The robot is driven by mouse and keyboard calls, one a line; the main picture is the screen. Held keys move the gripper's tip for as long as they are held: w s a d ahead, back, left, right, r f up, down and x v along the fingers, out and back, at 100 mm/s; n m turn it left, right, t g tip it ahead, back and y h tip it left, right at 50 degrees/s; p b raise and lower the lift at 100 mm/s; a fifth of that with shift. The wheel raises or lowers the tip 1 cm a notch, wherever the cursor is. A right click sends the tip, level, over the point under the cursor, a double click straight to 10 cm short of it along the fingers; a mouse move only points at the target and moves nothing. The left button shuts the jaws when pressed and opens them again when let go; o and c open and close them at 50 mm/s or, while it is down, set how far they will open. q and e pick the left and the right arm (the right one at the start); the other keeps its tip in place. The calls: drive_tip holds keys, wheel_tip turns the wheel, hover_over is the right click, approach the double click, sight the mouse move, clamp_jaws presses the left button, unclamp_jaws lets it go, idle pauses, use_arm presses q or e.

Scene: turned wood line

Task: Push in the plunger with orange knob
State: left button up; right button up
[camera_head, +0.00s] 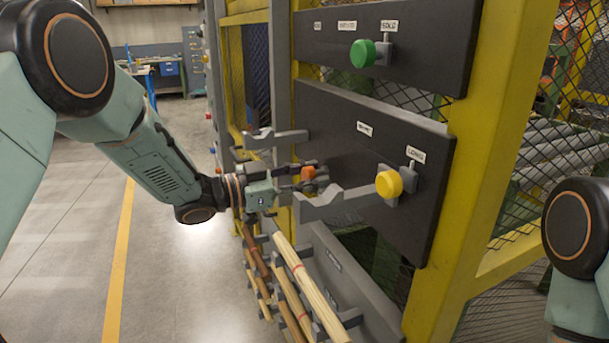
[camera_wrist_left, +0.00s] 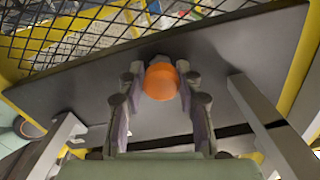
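The orange knob (camera_head: 308,173) sits on the lower dark panel, left of the yellow knob. In the left wrist view the orange knob (camera_wrist_left: 161,81) fills the gap between the fingertips. My left gripper (camera_head: 300,177) has one finger on each side of the knob and looks closed around it. The same gripper (camera_wrist_left: 159,90) reaches toward the panel in the wrist view. The plunger's shaft behind the knob is hidden. My right gripper is out of view; only part of the right arm shows at the right edge.
A yellow knob (camera_head: 389,184) and a green knob (camera_head: 362,54) stand out from the dark panels. Grey bracket arms (camera_head: 322,202) project near my gripper, on both sides. Wooden rods (camera_head: 308,285) lie on a rack below. Open floor (camera_head: 170,260) is at the left.

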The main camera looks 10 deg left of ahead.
use_arm(q)
drive_tip(key=o, duration=0.4)
drive_tip(key=shift+w+d+f, duration=0.1)
drive_tip(key=shift+w+d, duration=0.2)
drive_tip(key=shift+s+a+r, duration=0.2)
drive_tip(key=shift+s+a, duration=0.1)
drive_tip(key=shift+a, duration=0.05)
drive_tip(key=shift+s+a, duration=0.15)
drive_tip(key=shift+a, duration=0.25)
drive_tip(key=v, duration=1.1)
drive_tip(key=shift+s+d, duration=0.1)
drive_tip(key=shift+s, duration=0.05)
drive_tip(key=shift+f, duration=0.1)
